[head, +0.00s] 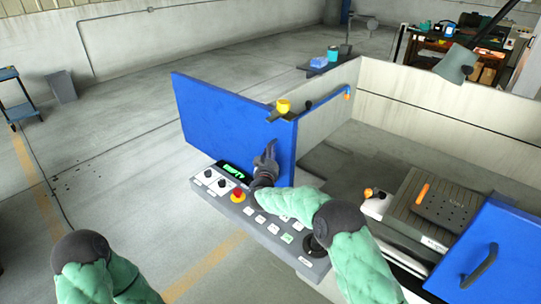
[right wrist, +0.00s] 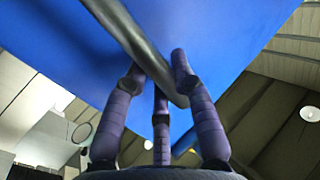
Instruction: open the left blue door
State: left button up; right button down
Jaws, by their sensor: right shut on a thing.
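The left blue door (head: 220,115) is a broad flat panel standing upright at the left of the machine, with a wide gap between it and the right blue door (head: 490,250). My right gripper (head: 267,160) is at the lower right part of the left door's face, shut on its dark bar handle (head: 272,146). In the right wrist view, the purple fingers (right wrist: 160,85) close around the dark handle (right wrist: 128,38), with the blue panel (right wrist: 220,30) behind it. My left arm shows at the bottom left; its gripper is out of view.
A grey control panel (head: 262,222) with buttons and a red knob lies just below the left door. A yellow cup-like thing (head: 283,106) is by the door's top right corner. The machine's pale walls (head: 440,115) enclose a work area.

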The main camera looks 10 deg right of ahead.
jog(key=c, duration=1.3)
grip_release()
jog(key=shift+s, duration=0.1)
jog(key=v, duration=1.1)
jog(key=shift+s+a, duration=0.1)
jog(key=shift+s, duration=0.3)
